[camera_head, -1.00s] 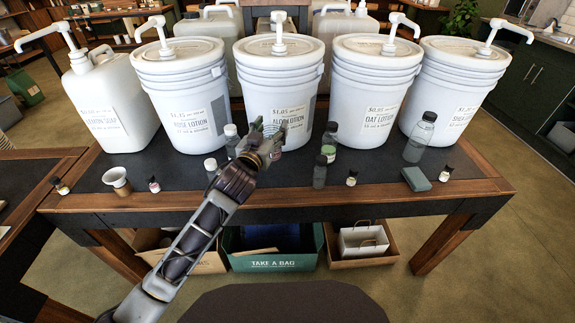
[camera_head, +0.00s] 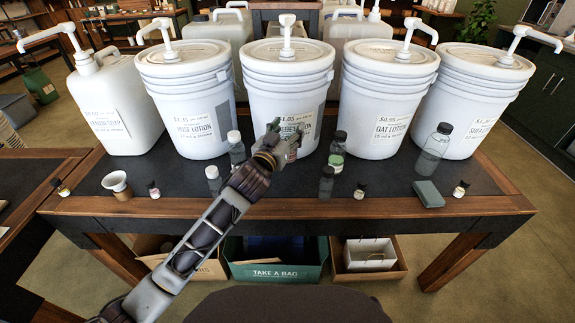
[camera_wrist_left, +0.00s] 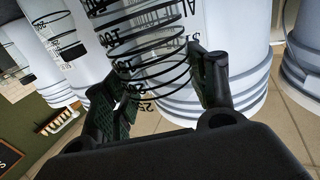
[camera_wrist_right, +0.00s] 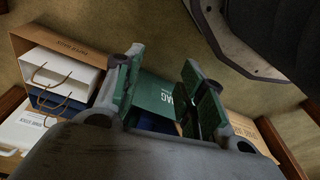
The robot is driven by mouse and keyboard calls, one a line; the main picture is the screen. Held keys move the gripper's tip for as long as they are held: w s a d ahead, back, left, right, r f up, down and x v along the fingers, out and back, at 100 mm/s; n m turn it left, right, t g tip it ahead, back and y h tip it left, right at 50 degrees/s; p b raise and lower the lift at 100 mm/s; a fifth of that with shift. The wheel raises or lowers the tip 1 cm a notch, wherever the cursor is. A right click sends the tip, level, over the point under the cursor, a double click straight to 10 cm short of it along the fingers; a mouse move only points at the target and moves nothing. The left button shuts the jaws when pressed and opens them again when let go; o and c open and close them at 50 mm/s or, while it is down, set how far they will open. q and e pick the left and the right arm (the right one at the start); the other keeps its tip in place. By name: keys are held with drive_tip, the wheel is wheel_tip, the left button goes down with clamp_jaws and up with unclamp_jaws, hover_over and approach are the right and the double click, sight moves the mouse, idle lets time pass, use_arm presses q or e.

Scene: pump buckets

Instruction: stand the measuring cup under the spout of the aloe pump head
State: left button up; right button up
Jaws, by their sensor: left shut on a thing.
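The measuring cup (camera_wrist_left: 140,45) is clear with black ring marks and numbers. My left gripper (camera_wrist_left: 160,85) is shut on it, with a finger on each side. In the head view my left gripper (camera_head: 280,143) is low in front of the aloe bucket (camera_head: 290,78), and the cup there is mostly hidden and hard to make out. The white aloe pump head (camera_head: 287,32) stands on the bucket's lid, its spout facing me, above and behind the gripper. I cannot tell the gap between cup and table. My right gripper (camera_wrist_right: 165,90) is open and empty, facing the bags below.
Other pump buckets, rose (camera_head: 185,85) and oat (camera_head: 388,85), flank the aloe one. A capped bottle (camera_head: 236,150) stands left of my left gripper; a green-labelled bottle (camera_head: 337,155) stands right. A funnel (camera_head: 117,185) and a grey-green block (camera_head: 429,194) lie farther out on the table (camera_head: 290,208).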

use_arm(q)
drive_tip(key=shift+f+b, duration=0.65)
drive_tip(key=shift+f, duration=1.9)
use_arm(e)
drive_tip(key=shift+a+r, duration=0.25)
drive_tip(key=shift+r, duration=0.8)
drive_tip(key=shift+a+r, duration=0.2)
drive_tip(key=shift+r, duration=0.85)
use_arm(q)
drive_tip(key=shift+f, duration=0.55)
wheel_tip(320, 180, down, 3)
drive_tip(key=shift+r+b, duration=0.15)
drive_tip(key=shift+b, duration=0.45)
use_arm(e)
drive_tip(key=shift+w+a+r, duration=0.1)
drive_tip(key=shift+a+r, duration=0.05)
drive_tip(key=shift+r, duration=0.45)
drive_tip(key=shift+a+r, duration=0.1)
drive_tip(key=shift+r, duration=0.45)
use_arm(q)
drive_tip(key=shift+f, duration=0.35)
use_arm(e)
drive_tip(key=shift+w+f, duration=0.1)
drive_tip(key=shift+f, duration=0.05)
use_arm(q)
drive_tip(key=o, duration=1.2)
drive_tip(key=shift+r, duration=0.2)
use_arm(e)
drive_tip(key=shift+r, duration=0.2)
